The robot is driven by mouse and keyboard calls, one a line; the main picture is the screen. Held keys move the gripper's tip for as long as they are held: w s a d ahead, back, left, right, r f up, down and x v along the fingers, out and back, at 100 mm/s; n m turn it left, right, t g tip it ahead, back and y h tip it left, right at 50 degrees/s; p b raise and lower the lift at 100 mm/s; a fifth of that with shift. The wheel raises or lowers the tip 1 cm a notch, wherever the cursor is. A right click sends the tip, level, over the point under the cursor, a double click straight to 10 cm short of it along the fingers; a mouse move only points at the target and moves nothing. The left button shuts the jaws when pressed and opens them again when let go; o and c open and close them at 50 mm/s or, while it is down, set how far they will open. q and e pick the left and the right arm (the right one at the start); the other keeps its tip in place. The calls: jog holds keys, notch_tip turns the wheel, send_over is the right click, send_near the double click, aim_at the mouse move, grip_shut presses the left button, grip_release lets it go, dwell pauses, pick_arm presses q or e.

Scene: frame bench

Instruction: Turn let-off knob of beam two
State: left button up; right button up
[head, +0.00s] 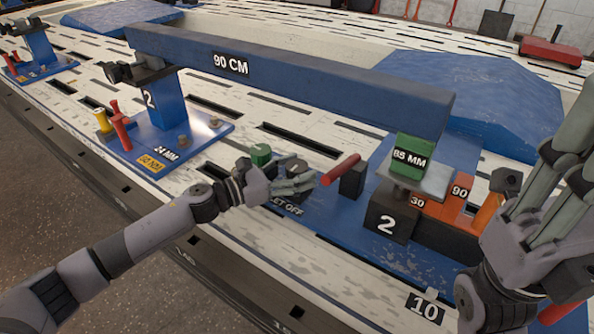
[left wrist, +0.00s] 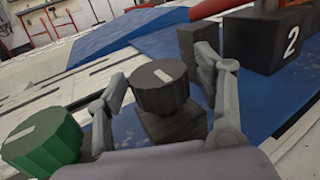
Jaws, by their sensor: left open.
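Beam two is the long blue beam (head: 310,84) marked 90 CM, resting on supports numbered 2. A dark round knob (left wrist: 158,86) with a pale pointer line stands on a dark block in the left wrist view. In the head view the dark knob (head: 292,163) is partly hidden by my left gripper (head: 299,181), beside the LET OFF lettering. The left gripper is open, its fingers on either side of the dark knob; contact is unclear. A green knob (left wrist: 42,138) is beside it, outside the fingers. My right gripper (head: 548,175) is raised at the right, its opening unclear.
A red handle (head: 341,169) and dark block (head: 352,180) stand just right of the left gripper. A green 85 MM block (head: 412,151) sits under the beam's right end. Orange blocks (head: 445,208) stand near the right gripper. Yellow and red pegs (head: 121,128) stand at left.

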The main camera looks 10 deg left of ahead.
pick_arm(q)
jog(key=shift+c, duration=0.3)
jog(key=c, duration=1.1)
